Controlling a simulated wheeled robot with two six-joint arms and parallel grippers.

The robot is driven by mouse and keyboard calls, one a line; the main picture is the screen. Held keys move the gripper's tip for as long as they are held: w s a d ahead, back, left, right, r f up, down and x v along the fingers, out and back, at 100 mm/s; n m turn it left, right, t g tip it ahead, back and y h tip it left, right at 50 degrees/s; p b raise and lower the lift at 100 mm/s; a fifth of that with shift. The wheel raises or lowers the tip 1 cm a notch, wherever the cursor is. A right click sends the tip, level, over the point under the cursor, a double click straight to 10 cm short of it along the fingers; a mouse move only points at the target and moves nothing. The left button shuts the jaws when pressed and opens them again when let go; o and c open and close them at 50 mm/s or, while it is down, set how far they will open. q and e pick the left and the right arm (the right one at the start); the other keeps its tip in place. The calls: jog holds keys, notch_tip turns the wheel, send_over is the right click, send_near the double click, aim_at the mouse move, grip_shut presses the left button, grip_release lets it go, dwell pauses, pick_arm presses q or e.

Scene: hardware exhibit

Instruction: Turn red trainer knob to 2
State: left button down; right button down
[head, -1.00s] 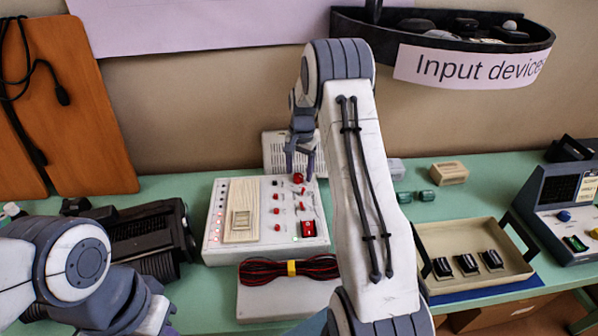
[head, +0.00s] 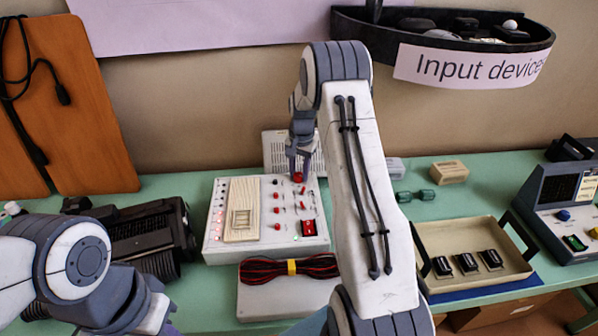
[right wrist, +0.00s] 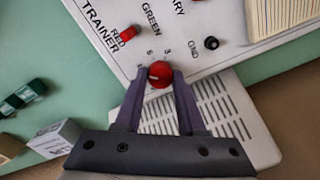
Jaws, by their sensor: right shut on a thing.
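The white trainer box (head: 212,248) lies on the green table, with several red and black controls on its top. The round red knob (head: 298,178) is near its far right corner. In the right wrist view the knob (right wrist: 160,74) has a pale mark on its left part and small printed digits beside it, hard to read. My right gripper (head: 299,174) reaches down over the box's far edge. In the right wrist view its two fingers (right wrist: 159,80) are shut on the knob's sides. My left arm shows at the lower left; its fingers are not in view.
A grey vented box (head: 275,150) stands just behind the trainer. A coiled red and black cable (head: 265,271) lies in front. A beige tray (head: 428,238) with black parts is at right, a black device (head: 150,235) at left. A labelled shelf (head: 545,42) hangs above right.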

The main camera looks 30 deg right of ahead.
aim_at(300, 174)
jog(key=n+p, duration=0.1)
jog(key=n, duration=0.3)
jog(key=shift+w+r+n, duration=0.1)
jog(key=shift+n, duration=2)
jog(key=c, duration=0.5)
grip_release()
notch_tip(300, 174, up, 10)
jog(key=shift+d+r+b, duration=0.2)
jog(key=shift+d+b, duration=0.1)
jog(key=shift+b, duration=0.15)
